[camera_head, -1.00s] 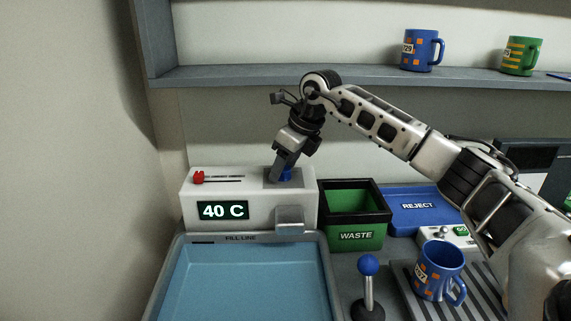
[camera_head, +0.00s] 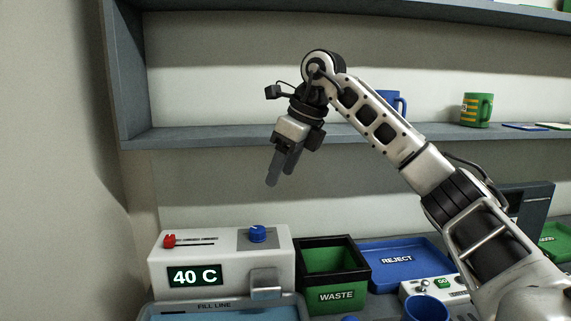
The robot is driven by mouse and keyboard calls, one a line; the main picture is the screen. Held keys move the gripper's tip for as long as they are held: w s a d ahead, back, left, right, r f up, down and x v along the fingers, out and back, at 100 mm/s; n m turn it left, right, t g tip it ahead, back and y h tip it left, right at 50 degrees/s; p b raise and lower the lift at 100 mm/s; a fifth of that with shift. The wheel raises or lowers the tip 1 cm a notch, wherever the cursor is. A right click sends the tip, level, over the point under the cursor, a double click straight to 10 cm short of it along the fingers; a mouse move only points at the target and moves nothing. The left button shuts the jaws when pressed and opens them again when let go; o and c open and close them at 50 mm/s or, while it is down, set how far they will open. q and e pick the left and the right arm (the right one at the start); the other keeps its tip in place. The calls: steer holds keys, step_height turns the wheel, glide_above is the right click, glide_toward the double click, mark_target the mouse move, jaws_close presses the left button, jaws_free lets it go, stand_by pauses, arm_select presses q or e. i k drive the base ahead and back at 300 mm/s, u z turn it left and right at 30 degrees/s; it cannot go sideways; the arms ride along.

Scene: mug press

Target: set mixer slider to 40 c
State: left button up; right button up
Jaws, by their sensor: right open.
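The white mixer box (camera_head: 222,262) stands at the lower left. Its display (camera_head: 195,275) reads 40 C. The red slider knob (camera_head: 170,241) sits near the left end of its track on the box top. A blue knob (camera_head: 257,233) is on the right of the box top, with nothing touching it. My right gripper (camera_head: 280,176) is above the box, fingers pointing down, open and empty, well clear of both knobs. My left gripper is not in view.
A green waste bin (camera_head: 335,292) with a black rim and a blue reject tray (camera_head: 405,245) stand right of the box. A blue mug (camera_head: 427,308) is at the bottom edge. A shelf (camera_head: 230,135) runs behind my arm, with a green mug (camera_head: 476,109) on it.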

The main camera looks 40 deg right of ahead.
mark_target(170, 240)
steer(key=k, duration=1)
